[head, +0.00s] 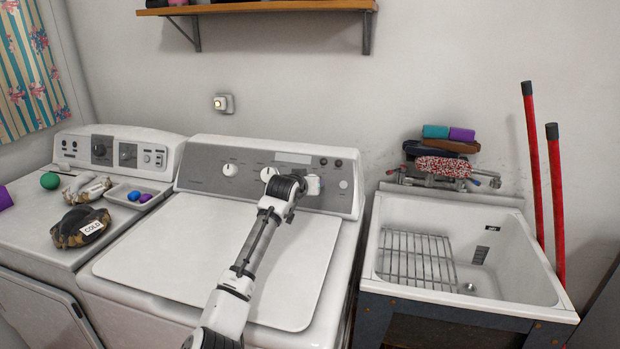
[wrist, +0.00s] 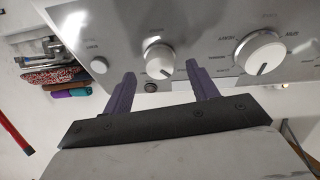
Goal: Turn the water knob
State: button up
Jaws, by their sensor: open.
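A small white knob (wrist: 159,60) on the washer's grey control panel shows in the wrist view, just beyond and between my fingertips. A larger white knob (wrist: 259,53) is to its right; it also shows in the head view (head: 268,173). My gripper (wrist: 160,73) is open, its two purple-grey fingers apart on either side of the small knob, with nothing held. I cannot tell if they touch it. The knob labels are too small to read.
A round button (wrist: 99,65) is left of the small knob in the wrist view. The washer lid (head: 200,270) is clear under my arm. A utility tub (head: 545,290) with a wire rack (head: 415,258) stands right, with folded cloths (head: 448,140) behind it. Red handles (head: 557,200) lean nearby.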

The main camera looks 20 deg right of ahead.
jog(key=shift+p+x, duration=0.3)
jog(key=shift+x, duration=1.2)
jog(key=c, duration=1)
